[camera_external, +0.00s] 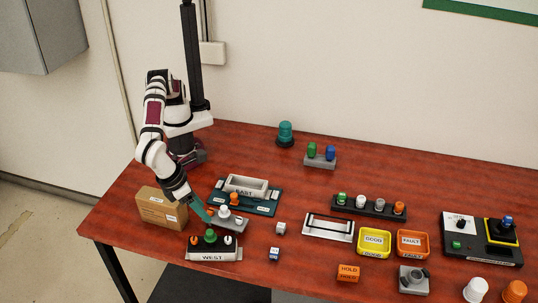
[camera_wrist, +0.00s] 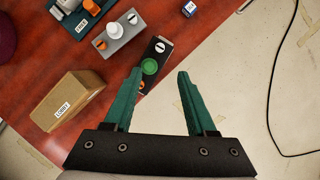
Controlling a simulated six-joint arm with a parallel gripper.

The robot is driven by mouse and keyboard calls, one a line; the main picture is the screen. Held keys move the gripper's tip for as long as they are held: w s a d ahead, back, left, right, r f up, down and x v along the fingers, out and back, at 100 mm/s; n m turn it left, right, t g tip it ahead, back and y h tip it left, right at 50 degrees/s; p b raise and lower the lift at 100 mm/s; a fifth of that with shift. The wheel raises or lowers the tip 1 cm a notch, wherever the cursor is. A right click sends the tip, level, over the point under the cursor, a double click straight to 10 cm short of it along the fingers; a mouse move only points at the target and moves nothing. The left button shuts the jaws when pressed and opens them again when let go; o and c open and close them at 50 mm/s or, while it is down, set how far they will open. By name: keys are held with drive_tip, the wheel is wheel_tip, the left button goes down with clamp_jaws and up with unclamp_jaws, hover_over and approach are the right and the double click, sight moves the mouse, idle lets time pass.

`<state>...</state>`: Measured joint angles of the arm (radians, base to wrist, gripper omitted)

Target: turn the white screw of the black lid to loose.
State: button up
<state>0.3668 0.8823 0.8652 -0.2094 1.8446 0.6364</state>
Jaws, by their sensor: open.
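The black lid (camera_external: 219,246) lies on the white box marked WEST (camera_external: 214,256) at the table's front edge. It bears an orange screw (camera_external: 194,240) at left, a green knob (camera_external: 210,236) in the middle and the white screw (camera_external: 228,240) at right. In the wrist view the white screw (camera_wrist: 160,46) has a dark slot and lies beyond the green knob (camera_wrist: 149,66). My gripper (camera_wrist: 159,72) is open and empty, its teal fingers pointing toward the lid. The left finger partly covers the lid's near end. In the external view my gripper (camera_external: 206,216) is above and behind the lid.
A grey lid with a white knob (camera_wrist: 114,30) lies close behind the black lid. A cardboard box (camera_external: 162,210) stands to the left. Floor shows beyond the table edge.

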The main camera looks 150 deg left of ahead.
sight(228, 237)
drive_tip(key=shift+r, duration=0.2)
drive_tip(key=shift+a+n, duration=0.25)
drive_tip(key=shift+n, duration=0.05)
drive_tip(key=shift+c, duration=0.9)
drive_tip(key=a+n+h, duration=0.1)
drive_tip(key=a+n, duration=0.1)
drive_tip(key=a+n+h, duration=0.1)
drive_tip(key=n, duration=0.2)
drive_tip(key=a+r+n+h, duration=0.1)
drive_tip(key=a+n+h, duration=0.1)
drive_tip(key=n, duration=0.1)
drive_tip(key=shift+a, duration=0.3)
drive_tip(key=shift+c, duration=0.6)
drive_tip(key=shift+n+h, duration=0.3)
drive_tip(key=shift+n, duration=0.4)
drive_tip(key=f, duration=1.5)
drive_tip(key=shift+w+a+f, duration=0.15)
drive_tip(key=shift+a+f, duration=0.05)
drive_tip(key=shift+f, duration=0.15)
drive_tip(key=shift+c, duration=0.3)
clamp_jaws()
